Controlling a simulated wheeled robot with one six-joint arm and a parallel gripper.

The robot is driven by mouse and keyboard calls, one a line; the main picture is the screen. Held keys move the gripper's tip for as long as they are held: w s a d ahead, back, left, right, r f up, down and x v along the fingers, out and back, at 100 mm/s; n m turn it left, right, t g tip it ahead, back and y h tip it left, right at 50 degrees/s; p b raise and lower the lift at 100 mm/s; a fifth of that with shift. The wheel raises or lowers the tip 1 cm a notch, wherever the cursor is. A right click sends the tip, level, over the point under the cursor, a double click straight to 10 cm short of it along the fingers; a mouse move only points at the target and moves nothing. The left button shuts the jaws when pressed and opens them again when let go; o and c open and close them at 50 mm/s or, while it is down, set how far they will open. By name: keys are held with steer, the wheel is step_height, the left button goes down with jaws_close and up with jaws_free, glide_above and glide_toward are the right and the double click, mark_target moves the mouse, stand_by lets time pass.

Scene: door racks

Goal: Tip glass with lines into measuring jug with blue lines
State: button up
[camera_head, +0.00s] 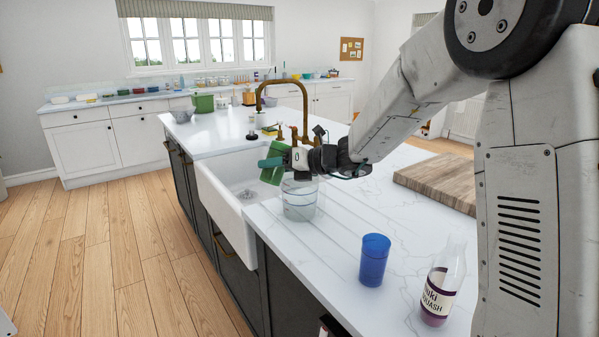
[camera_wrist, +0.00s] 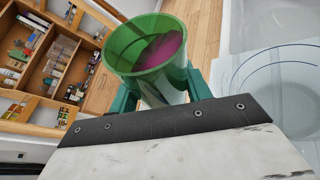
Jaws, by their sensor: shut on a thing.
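My gripper (camera_head: 273,162) is shut on a green glass (camera_head: 270,177) above the sink edge of the island. The glass looks tilted in the head view, and the teal fingers partly cover it. In the wrist view the green glass (camera_wrist: 124,45) sits between the fingertips (camera_wrist: 162,92), with purple-pink liquid inside. I cannot make out lines on it. The clear measuring jug (camera_head: 300,203) with blue lines stands upright on the worktop, just below and right of the glass. It also shows at the right of the wrist view (camera_wrist: 275,90). No stream of liquid is visible.
A blue cup (camera_head: 374,262) and a squash bottle (camera_head: 443,283) stand near the worktop's front. A wooden board (camera_head: 440,181) lies at the right. The white sink (camera_head: 224,207) and brass tap (camera_head: 283,88) are beside and behind the jug. The worktop between jug and blue cup is clear.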

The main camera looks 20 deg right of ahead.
mark_target(281, 150)
steer(key=shift+w+d+r+m, duration=0.2)
steer(key=shift+d+r+m, duration=0.05)
steer(key=shift+m, duration=0.15)
steer(key=shift+r+m+y, duration=0.45)
steer(key=shift+m+y, duration=0.15)
stand_by(0.9)
steer(key=shift+f+m+y, duration=0.3)
steer(key=shift+m+y, duration=0.1)
steer(key=shift+m, duration=0.3)
stand_by(0.7)
steer(key=shift+r+m+y, duration=0.5)
steer(key=shift+r+m, duration=0.45)
steer(key=shift+m, duration=0.45)
stand_by(1.6)
steer(key=shift+w+d+r+m+t+y, duration=0.4)
steer(key=shift+w+d+r+m, duration=0.1)
steer(key=shift+d+m, duration=0.25)
stand_by(0.9)
